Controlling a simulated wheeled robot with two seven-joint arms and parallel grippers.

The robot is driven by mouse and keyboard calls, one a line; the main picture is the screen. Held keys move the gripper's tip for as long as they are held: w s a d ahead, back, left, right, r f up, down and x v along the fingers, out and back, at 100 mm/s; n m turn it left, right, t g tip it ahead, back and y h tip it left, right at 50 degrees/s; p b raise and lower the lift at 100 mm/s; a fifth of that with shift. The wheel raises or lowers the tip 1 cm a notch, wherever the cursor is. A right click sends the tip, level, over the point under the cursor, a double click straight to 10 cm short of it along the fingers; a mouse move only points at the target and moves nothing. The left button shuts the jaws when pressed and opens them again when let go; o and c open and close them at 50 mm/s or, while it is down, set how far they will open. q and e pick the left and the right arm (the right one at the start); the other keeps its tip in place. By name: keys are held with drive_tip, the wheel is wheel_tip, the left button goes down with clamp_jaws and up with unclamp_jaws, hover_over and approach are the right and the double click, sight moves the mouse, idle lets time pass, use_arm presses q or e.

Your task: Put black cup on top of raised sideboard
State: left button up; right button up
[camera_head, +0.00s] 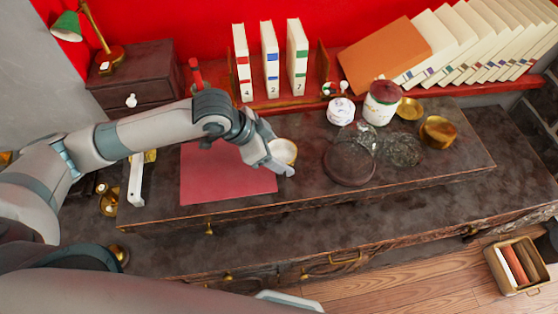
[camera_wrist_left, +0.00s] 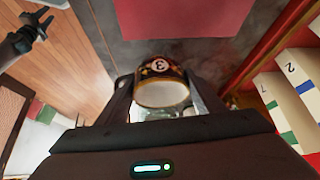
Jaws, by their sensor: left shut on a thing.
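The black cup (camera_wrist_left: 163,69) is dark with a gold rim, a number 3 badge and a pale inside. It sits between the fingers of my left gripper (camera_wrist_left: 163,92), which is shut on it. In the head view, the cup (camera_head: 287,149) is partly hidden by the left gripper (camera_head: 281,164). Both are over the dark top of the raised sideboard (camera_head: 310,188), by the right edge of the red mat. I cannot tell whether the cup touches the surface. A grey, pronged part that looks like my right gripper (camera_wrist_left: 28,36) shows in the wrist view; its opening is unclear.
The red mat (camera_head: 225,180) lies left of the cup. A dark round tray (camera_head: 349,165), glassware (camera_head: 402,150), a lidded pot (camera_head: 341,111), a red-lidded jar (camera_head: 382,104) and brass pieces (camera_head: 438,132) stand to the right. Books (camera_head: 270,60) stand behind. The sideboard's front strip is clear.

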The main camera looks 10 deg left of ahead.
use_arm(q)
wheel_tip(320, 180, down, 3)
drive_tip(key=shift+f+p, duration=0.15)
drive_tip(key=shift+p, duration=0.25)
drive_tip(key=shift+f, duration=0.2)
drive_tip(key=shift+f, duration=0.4)
drive_tip(key=o, duration=1.1)
drive_tip(key=shift+r, duration=0.1)
